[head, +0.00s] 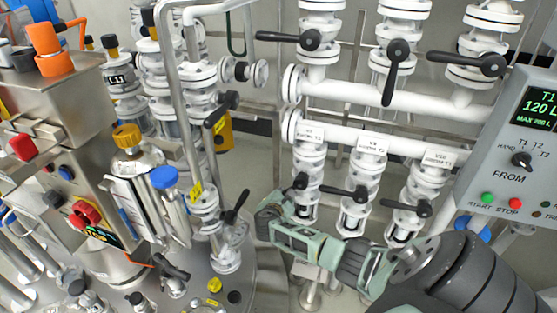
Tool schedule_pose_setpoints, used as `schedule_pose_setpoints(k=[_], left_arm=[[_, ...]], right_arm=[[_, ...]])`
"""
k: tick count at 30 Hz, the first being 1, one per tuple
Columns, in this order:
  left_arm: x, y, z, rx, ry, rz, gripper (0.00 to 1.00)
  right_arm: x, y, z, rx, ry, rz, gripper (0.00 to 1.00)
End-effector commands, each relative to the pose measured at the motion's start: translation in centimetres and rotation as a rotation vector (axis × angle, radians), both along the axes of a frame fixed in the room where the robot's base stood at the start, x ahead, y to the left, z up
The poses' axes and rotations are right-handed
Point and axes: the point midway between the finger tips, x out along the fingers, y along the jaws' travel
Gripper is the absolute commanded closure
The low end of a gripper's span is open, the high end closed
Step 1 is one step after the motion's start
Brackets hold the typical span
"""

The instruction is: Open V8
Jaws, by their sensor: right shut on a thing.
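V8 is the leftmost valve (306,185) of three white valves in the lower row, under a white label (310,132) whose print is hard to read. Its black lever (300,182) shows only near the pivot; the outer end is hidden by my right gripper. My right gripper (271,210), pale green, reaches in from the lower right and is shut at the left side of this valve, on its lever. The exact contact is not clear. My left gripper is not in view.
The neighbouring valves have black levers (345,193) (407,207) pointing left. A white pipe (390,146) runs above them. A grey control box (515,150) hangs at the right. A steel vessel with fittings (90,160) fills the left. A small black lever (236,204) stands left of my gripper.

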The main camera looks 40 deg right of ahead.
Motion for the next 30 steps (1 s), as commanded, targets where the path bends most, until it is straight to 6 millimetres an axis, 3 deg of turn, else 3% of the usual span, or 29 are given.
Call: schedule_pose_setpoints(k=[6,15,30], left_arm=[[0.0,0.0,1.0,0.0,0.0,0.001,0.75],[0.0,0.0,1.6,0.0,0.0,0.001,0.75],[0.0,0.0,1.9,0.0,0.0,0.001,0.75]], right_arm=[[-2.1,-0.6,-1.8,-0.088,0.199,-0.005,1.0],[-4.2,-1.7,-2.6,-0.204,0.422,-0.005,1.0],[-6.0,-2.7,-2.8,-0.299,0.604,-0.007,1.0]])
